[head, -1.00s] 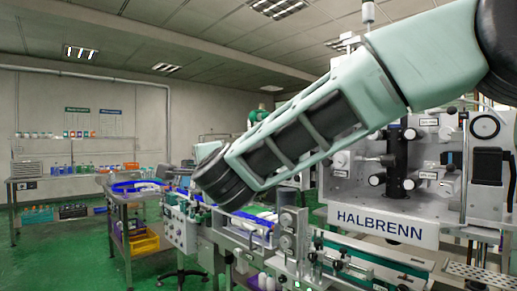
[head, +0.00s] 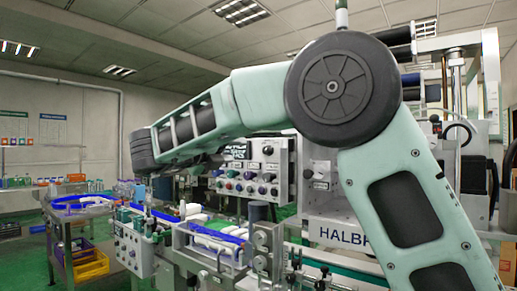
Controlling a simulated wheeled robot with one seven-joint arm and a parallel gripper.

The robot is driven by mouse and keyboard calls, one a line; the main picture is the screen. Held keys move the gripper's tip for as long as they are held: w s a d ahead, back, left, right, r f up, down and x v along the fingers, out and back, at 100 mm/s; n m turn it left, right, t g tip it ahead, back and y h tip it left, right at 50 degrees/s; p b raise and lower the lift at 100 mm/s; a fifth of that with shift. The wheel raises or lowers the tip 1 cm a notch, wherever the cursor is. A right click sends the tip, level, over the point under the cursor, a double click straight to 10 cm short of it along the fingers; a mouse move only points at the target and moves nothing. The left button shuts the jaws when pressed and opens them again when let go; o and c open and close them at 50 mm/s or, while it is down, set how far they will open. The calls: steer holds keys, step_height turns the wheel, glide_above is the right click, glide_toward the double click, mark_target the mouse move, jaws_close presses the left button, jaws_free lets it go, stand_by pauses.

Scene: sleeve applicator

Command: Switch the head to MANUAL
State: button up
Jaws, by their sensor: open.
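The labelling machine marked HALBRENN (head: 334,232) stands at the right, partly covered by my arm. A grey control panel (head: 283,168) with several coloured knobs and buttons shows just below my arm, in the middle of the view. A smaller panel with knobs (head: 129,247) is on the front of the conveyor at lower left. The lettering on both is too small to read, so I cannot tell which control carries MANUAL or how it is set. My arm reaches from the lower right up over an elbow and out to the left. My gripper does not show.
A blue-edged table (head: 82,208) with a yellow bin (head: 90,264) stands at the left. The conveyor (head: 210,262) with white bottles runs in front of the machine. Shelves with small bottles line the far left wall. Green floor shows between the table and conveyor.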

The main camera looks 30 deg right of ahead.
mark_target(265, 150)
steer(key=p+x, duration=0.2)
steer(key=x, duration=1)
steer(key=shift+d+p, duration=0.1)
steer(key=shift+p, duration=0.3)
jaws_close()
